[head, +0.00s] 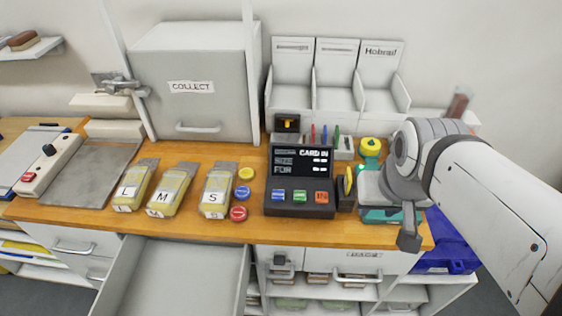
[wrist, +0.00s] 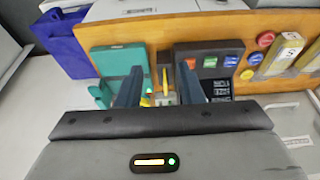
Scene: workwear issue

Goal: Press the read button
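The dark card terminal (head: 300,160) stands on the wooden counter. Its screen shows "CARD IN" with lines for size and another field. Blue (head: 278,195), green (head: 299,196) and orange (head: 321,197) buttons line its front; their labels are too small to read, so I cannot tell which is read. A yellow card (head: 348,180) stands upright in a dark holder at the terminal's right side. My gripper (head: 409,240) is right of the terminal, near the counter's front edge. In the wrist view its two fingers (wrist: 160,88) are apart, with the yellow card (wrist: 164,80) seen beyond, between them.
A teal device (head: 378,215) lies behind my gripper, and a blue crate (head: 447,243) is at the right. Yellow, blue and red discs (head: 242,193) and bagged garments (head: 173,190) lie left of the terminal. An open drawer (head: 180,280) juts out below.

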